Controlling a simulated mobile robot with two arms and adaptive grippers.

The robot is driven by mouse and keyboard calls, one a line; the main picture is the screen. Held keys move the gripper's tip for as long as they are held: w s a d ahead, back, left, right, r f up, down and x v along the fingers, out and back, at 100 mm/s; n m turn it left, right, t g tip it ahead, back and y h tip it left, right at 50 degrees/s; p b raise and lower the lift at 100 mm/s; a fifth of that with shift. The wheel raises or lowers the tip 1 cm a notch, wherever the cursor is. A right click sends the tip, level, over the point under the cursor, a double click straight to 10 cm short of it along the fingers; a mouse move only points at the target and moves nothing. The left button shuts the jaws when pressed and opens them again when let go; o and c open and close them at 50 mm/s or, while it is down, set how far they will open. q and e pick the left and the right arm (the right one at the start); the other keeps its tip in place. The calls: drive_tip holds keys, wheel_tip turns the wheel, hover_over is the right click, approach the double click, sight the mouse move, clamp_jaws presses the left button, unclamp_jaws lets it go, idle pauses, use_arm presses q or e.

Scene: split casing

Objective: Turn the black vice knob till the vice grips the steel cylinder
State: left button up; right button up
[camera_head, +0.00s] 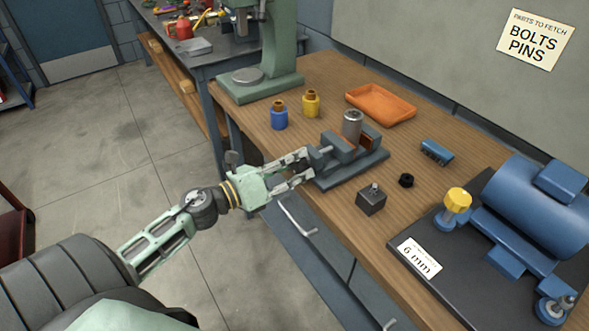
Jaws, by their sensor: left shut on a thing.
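The grey vice (347,171) stands on the wooden bench. The steel cylinder (352,121) stands upright between its jaws. I cannot tell from here whether the jaws touch it on both sides. My left gripper (309,167) reaches in from the left, at the vice's near left end. Its fingers are shut on the black vice knob, which is mostly hidden between them. My right gripper is not in view.
Blue (279,116) and yellow (311,103) bottles and an orange tray (381,102) stand behind the vice. A dark block (371,200), a black ring (406,180) and a blue part (437,152) lie to its right. A large blue machine (533,210) fills the right side.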

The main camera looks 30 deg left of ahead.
use_arm(q)
drive_tip(key=shift+s+f+m, duration=0.1)
drive_tip(key=shift+f+m, duration=0.35)
drive_tip(key=shift+m, duration=0.15)
drive_tip(key=shift+r, duration=0.1)
drive_tip(key=o, duration=1.1)
drive_tip(key=shift+a, duration=0.1)
drive_tip(key=shift+c, duration=0.2)
drive_tip(key=shift+r, duration=0.1)
drive_tip(key=shift+r, duration=0.1)
drive_tip(key=v, duration=1.2)
